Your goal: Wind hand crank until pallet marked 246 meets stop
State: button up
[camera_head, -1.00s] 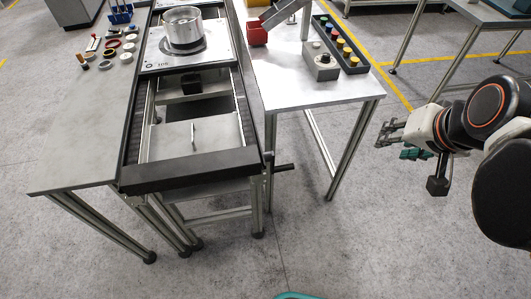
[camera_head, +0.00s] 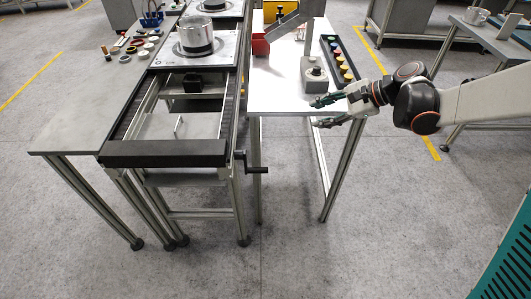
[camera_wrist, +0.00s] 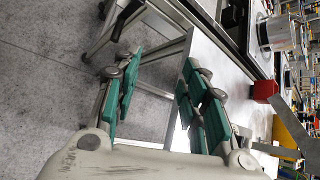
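The hand crank (camera_head: 252,166) sticks out at the right of the conveyor's front end, its dark handle pointing right. A dark bar at the top of the wrist view, probably the crank handle (camera_wrist: 127,18), lies beyond my fingers. A pallet (camera_head: 222,46) carrying a metal cylinder (camera_head: 195,36) sits on the conveyor; its marking is too small to read. A dark block (camera_head: 192,83) sits between the rails in front of it; I cannot tell whether it is the stop. My gripper (camera_head: 316,113) is open and empty, right of the crank and apart from it, by the white table's front right corner.
The white table (camera_head: 275,95) stands between crank and arm, with a grey knob box (camera_head: 315,78), a button strip (camera_head: 340,60) and a red bin (camera_head: 260,45). A grey side table (camera_head: 80,125) with rings flanks the conveyor. The floor in front is clear.

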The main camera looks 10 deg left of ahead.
jog(key=w+a+f+m+g+y, duration=0.2)
jog(key=w+a+f, duration=0.15)
jog(key=f, duration=0.35)
jog(key=m+g+y+b, duration=0.3)
jog(key=m+g+y, duration=0.1)
jog(key=y, duration=0.2)
send_near(259, 171)
jog(key=b+x, duration=0.1)
jog(key=x, duration=0.2)
jog(key=b+x, duration=0.1)
jog(key=x, duration=0.2)
jog(key=w+f+b+x, duration=0.1)
jog(key=b+x, duration=0.1)
jog(key=x, duration=0.2)
jog(key=shift+r, duration=0.1)
grip_shut()
